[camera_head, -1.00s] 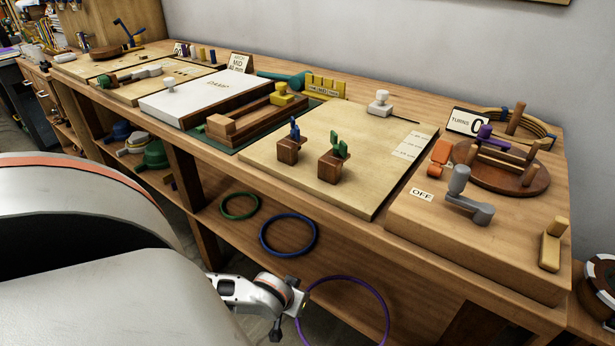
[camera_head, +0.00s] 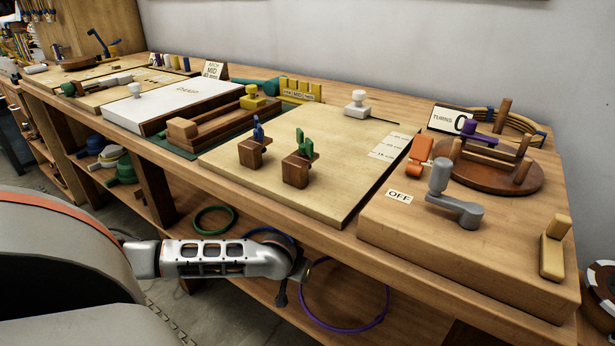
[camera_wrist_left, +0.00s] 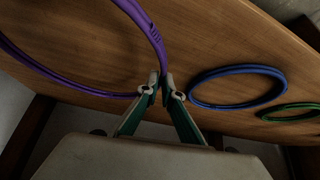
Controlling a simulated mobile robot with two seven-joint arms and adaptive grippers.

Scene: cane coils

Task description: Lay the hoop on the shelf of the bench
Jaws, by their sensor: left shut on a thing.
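My left gripper (camera_head: 303,272) reaches in under the bench top and is shut on the near-left rim of a purple hoop (camera_head: 387,300). In the left wrist view the fingertips (camera_wrist_left: 161,84) pinch the purple hoop (camera_wrist_left: 152,35), which extends up and left. The hoop appears over the wooden lower shelf (camera_head: 425,318); I cannot tell whether it touches the board. A blue hoop (camera_wrist_left: 240,70) and a green hoop (camera_wrist_left: 290,108) lie on the shelf beside it. My arm partly hides the blue hoop in the head view. My right gripper is not in view.
The bench top above carries a board with two small pegged blocks (camera_head: 297,170), a crank box (camera_head: 455,208) and a white-lidded box (camera_head: 165,100). Its front edge overhangs the shelf. An upright divider (camera_head: 157,192) stands left of the green hoop (camera_head: 200,232).

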